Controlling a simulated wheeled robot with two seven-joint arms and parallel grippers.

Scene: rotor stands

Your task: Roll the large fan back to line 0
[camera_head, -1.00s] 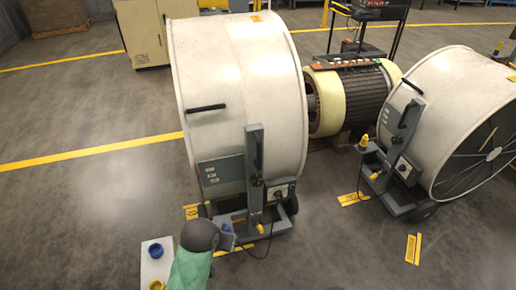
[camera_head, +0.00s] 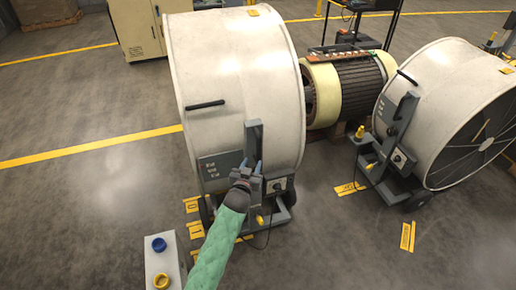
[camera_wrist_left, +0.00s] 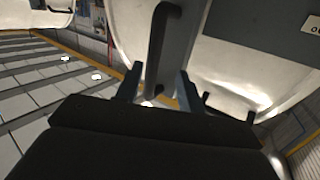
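The large fan (camera_head: 235,85), a white drum on a grey wheeled stand, stands upright left of centre in the head view. A grey post (camera_head: 254,140) rises on its front. Yellow floor labels lie beside its left wheel; one appears to read 0 (camera_head: 193,205) and a nearer one 1 (camera_head: 196,230). My left gripper (camera_head: 250,166) is open in front of the post. In the left wrist view a dark handle bar (camera_wrist_left: 161,45) shows between and beyond the open fingers (camera_wrist_left: 158,84); I cannot tell if they touch it. My right gripper is not in view.
A second fan (camera_head: 445,110) on a similar stand is at right. A motor-like machine (camera_head: 345,88) sits between and behind the fans. A pale box (camera_head: 165,265) with blue and yellow round tops is at lower left. The floor at left is clear.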

